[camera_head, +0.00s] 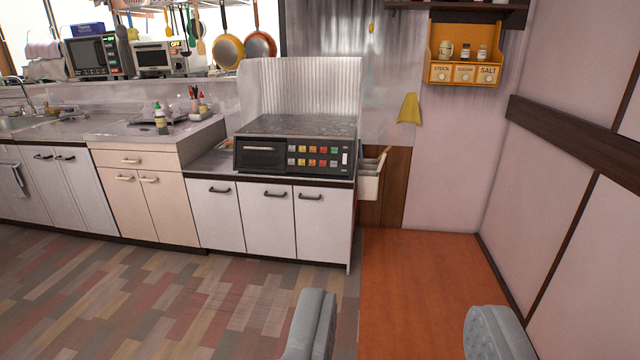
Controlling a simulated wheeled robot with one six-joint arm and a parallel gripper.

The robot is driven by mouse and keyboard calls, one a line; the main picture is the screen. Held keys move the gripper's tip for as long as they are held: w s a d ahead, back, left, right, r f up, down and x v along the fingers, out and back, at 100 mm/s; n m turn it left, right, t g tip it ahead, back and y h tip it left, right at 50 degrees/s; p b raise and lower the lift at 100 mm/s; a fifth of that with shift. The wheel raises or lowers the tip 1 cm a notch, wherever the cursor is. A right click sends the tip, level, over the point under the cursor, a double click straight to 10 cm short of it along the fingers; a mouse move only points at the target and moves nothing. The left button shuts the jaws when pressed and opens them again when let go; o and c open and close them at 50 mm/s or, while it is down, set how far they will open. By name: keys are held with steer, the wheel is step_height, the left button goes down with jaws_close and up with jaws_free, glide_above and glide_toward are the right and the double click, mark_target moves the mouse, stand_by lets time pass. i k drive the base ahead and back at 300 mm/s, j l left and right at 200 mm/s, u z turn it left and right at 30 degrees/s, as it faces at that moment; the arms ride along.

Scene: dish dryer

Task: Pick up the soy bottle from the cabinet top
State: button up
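Two small bottles stand on the cabinet top (110,128) at the left, far from me. One bottle (161,120) has a green cap and a pale label and stands near the front edge. The other bottle (203,104) has a red cap and stands farther back to the right, by a holder with utensils. They are too small to tell which is the soy bottle. My gripper (405,322) is at the bottom of the picture, its two grey fingers wide apart with nothing between them. It is far from both bottles.
A black stove (295,157) with coloured buttons stands right of the bottles on a lower white cabinet. A sink (20,122) is at the far left. A spice shelf (463,54) hangs on the back wall. The wooden floor (190,300) before the cabinets is clear.

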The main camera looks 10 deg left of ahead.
mark_target(160, 118)
steer(key=i+u, duration=0.25)
steer(key=i, duration=0.3)
steer(key=i+l+u, duration=0.2)
steer(key=i, duration=0.4)
steer(key=i+u, duration=0.25)
steer(key=i, duration=0.3)
steer(key=i+u, duration=0.35)
steer(key=i, duration=1.6)
steer(key=i+l, duration=0.15)
steer(key=i, duration=0.6)
